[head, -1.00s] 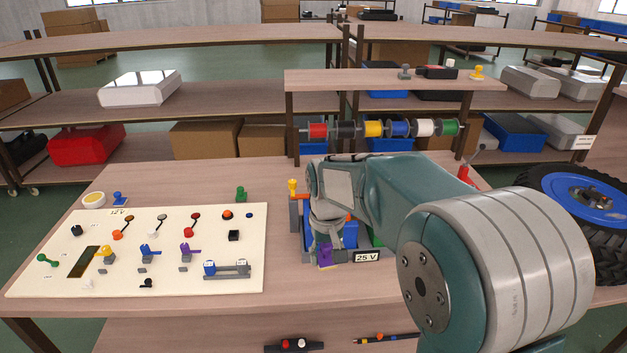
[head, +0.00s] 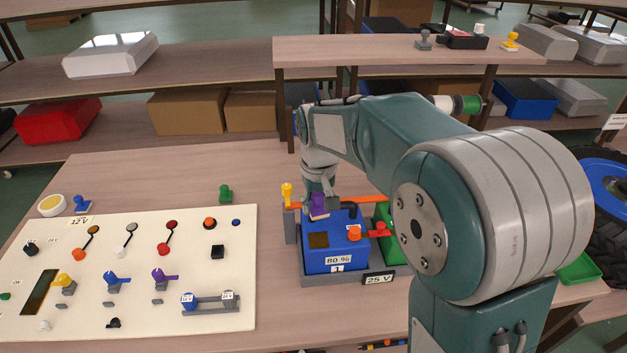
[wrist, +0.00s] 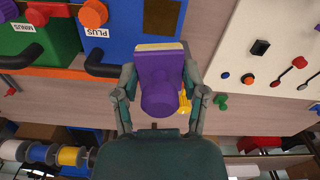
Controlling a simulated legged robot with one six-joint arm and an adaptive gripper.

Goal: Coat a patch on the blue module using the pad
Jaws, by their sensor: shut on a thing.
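My gripper (head: 319,190) is shut on a purple pad (head: 318,207) and holds it over the back left of the blue module (head: 336,262). In the wrist view, the pad (wrist: 160,85) sits between both fingers and shows a pale edge on its far side. The blue module (wrist: 125,22) lies just beyond the pad there. A dark brownish square patch (head: 318,240) shows on the module's top, in front of the pad. I cannot tell whether the pad touches the module.
The module sits in a grey tray by a "25 V" label (head: 378,278). An orange knob (head: 355,233) and a green block (head: 383,215) are close by. A cream panel (head: 130,255) with switches lies to the left. A raised shelf (head: 375,50) stands behind.

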